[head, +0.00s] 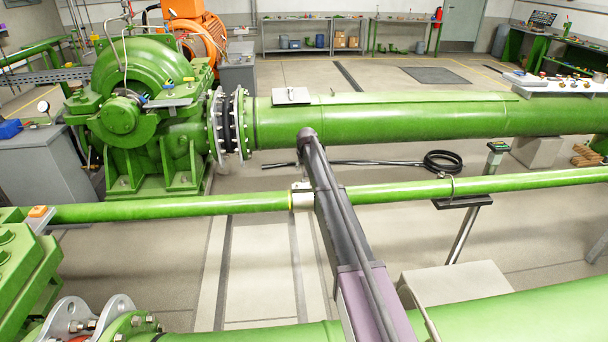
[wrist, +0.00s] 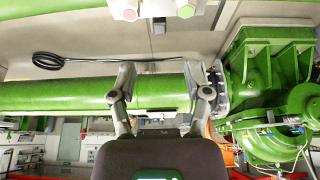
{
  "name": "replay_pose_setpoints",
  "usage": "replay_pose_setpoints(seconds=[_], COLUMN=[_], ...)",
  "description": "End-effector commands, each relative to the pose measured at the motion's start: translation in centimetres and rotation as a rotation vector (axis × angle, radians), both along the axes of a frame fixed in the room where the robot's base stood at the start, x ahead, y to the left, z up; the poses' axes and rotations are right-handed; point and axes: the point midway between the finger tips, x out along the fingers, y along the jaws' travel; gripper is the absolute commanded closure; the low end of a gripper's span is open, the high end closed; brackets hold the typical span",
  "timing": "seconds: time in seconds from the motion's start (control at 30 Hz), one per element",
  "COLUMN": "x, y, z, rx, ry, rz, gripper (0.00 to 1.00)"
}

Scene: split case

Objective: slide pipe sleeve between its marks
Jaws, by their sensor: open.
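A thin green pipe (head: 400,190) runs across the head view. A short pale silver sleeve (head: 302,200) appears to sit around it, partly hidden by my arm. A narrow yellow band (head: 290,200) shows at the sleeve's left end; I cannot tell whether it is a mark or part of the sleeve. No other mark is clear. My gripper (wrist: 159,70) is open, its two fingers apart with nothing seen between them. The thick green pipe (wrist: 60,96) lies behind the fingers in the wrist view. The head view does not show the fingers clearly.
The thick pipe (head: 400,115) runs behind the thin one to the green pump (head: 140,120). A clamp on a post (head: 462,202) supports the thin pipe on the right. A black hose coil (head: 443,161) lies on the floor. A green pipe (head: 520,312) crosses the front.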

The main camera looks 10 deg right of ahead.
Motion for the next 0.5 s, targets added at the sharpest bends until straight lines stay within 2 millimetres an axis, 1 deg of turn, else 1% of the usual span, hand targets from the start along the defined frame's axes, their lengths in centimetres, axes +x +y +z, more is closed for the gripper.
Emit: replay_pose_setpoints(seconds=[0.03, 0.13, 0.27, 0.5], x=[-0.5, -0.8, -1.1, -1.1], y=[0.0, -0.1, -0.1, -0.1], z=[1.3, 2.0, 2.4, 2.3], rx=[0.000, 0.000, 0.000, 0.000], ry=[0.000, 0.000, 0.000, 0.000], rz=[0.000, 0.000, 0.000, 0.000], gripper=[0.37, 0.37, 0.37, 0.37])
